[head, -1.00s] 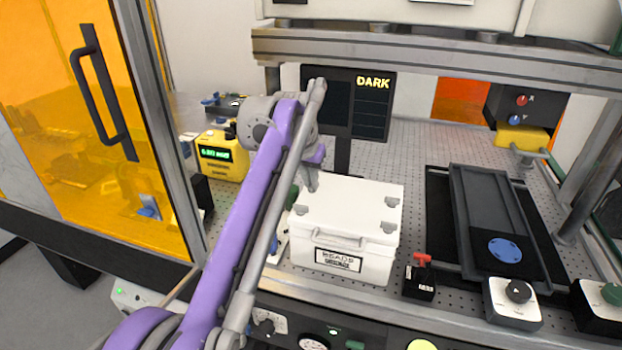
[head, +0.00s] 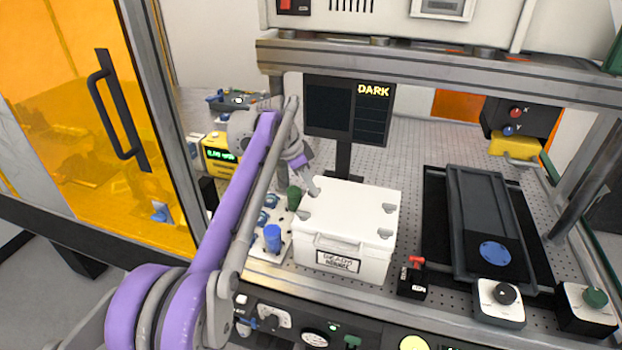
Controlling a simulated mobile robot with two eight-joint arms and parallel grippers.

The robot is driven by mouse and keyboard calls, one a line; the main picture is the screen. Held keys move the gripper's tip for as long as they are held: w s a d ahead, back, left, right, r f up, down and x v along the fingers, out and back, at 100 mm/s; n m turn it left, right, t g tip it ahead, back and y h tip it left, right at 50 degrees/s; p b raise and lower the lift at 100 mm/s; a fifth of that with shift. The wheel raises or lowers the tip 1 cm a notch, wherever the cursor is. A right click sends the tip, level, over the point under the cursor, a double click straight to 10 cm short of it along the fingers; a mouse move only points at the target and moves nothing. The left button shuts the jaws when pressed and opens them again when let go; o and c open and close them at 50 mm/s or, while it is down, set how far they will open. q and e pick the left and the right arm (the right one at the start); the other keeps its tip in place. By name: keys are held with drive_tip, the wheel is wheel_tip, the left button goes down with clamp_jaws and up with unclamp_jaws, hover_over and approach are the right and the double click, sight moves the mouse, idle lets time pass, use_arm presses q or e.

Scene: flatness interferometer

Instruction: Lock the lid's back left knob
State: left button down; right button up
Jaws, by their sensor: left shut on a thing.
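A white lidded box (head: 342,245) labelled "BEADS" stands on the perforated bench. Its white lid (head: 348,208) carries small grey corner knobs: front left (head: 303,215), front right (head: 385,233) and back right (head: 390,208). My left gripper (head: 313,189) comes down at the lid's back left corner and is shut on the back left knob there. The fingers hide that knob, so its turn angle cannot be seen. My right gripper is not in view.
A rack with a blue bottle (head: 272,238) and a green bottle (head: 294,198) stands left of the box. Behind is a screen reading "DARK" (head: 348,112). A red-handled switch (head: 412,280) and black slide stage (head: 480,225) are at right. A metal beam (head: 430,65) crosses above.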

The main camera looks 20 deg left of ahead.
use_arm(q)
drive_tip(key=m, duration=0.1)
drive_tip(key=m+g+p, duration=0.1)
drive_tip(key=m, duration=0.1)
drive_tip(key=shift+w+a+r+m+h, duration=0.1)
drive_tip(key=shift+w+r+m+h, duration=0.05)
drive_tip(key=shift+w+m+h, duration=0.15)
drive_tip(key=shift+m+g+p, duration=0.55)
drive_tip(key=shift+m+g, duration=0.35)
drive_tip(key=shift+m, duration=0.8)
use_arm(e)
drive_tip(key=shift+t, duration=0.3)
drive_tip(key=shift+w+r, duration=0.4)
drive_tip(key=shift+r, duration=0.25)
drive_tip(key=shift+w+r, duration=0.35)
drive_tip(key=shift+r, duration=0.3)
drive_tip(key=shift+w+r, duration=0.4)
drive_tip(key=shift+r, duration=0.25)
use_arm(q)
drive_tip(key=c, duration=1)
unclamp_jaws()
drive_tip(key=shift+o, duration=0.2)
